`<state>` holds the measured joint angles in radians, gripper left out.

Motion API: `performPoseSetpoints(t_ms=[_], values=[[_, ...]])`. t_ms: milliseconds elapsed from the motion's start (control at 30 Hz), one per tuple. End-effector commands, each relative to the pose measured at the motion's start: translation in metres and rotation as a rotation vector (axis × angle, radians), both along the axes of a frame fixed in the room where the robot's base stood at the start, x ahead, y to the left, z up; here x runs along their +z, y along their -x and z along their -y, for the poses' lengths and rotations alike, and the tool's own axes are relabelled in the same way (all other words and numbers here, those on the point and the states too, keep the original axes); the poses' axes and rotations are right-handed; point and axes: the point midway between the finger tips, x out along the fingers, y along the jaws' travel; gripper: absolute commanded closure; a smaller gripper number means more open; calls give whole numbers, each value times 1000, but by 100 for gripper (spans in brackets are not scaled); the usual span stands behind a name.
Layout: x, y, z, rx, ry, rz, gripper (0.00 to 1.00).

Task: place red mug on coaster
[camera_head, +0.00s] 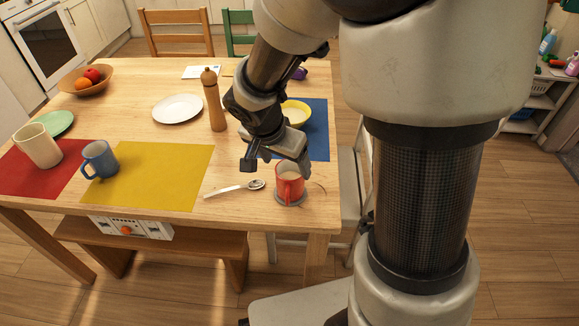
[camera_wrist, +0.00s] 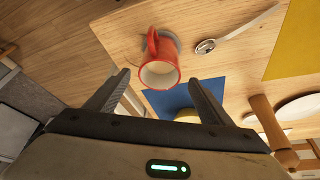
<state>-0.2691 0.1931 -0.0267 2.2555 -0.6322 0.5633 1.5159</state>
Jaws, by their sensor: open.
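The red mug (camera_head: 289,184) stands upright near the table's front right corner in the head view. It stands on a grey round coaster (camera_head: 281,199), whose rim shows around the mug's base. In the wrist view the red mug (camera_wrist: 158,64) is ahead of the fingers, its handle toward the top, with part of the coaster (camera_wrist: 174,42) behind it. My gripper (camera_head: 276,164) is open and empty, just behind and above the mug in the head view. In the wrist view my gripper (camera_wrist: 162,85) has its fingers wide apart, clear of the mug.
A spoon (camera_head: 235,189) lies left of the mug. A pepper mill (camera_head: 213,100) stands behind, with a yellow bowl (camera_head: 296,112) on a blue mat (camera_head: 317,130). A blue mug (camera_head: 100,159) is on the left by a yellow mat (camera_head: 155,175). A chair (camera_head: 350,195) is at the right table edge.

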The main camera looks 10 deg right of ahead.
Motion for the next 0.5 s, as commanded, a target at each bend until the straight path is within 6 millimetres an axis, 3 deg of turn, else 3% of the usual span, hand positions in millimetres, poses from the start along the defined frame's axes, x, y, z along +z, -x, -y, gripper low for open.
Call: performPoseSetpoints(t_ms=[333,500], values=[[43,15,-1,30,-1,2,25],[97,50,19,176,-5,4,25]])
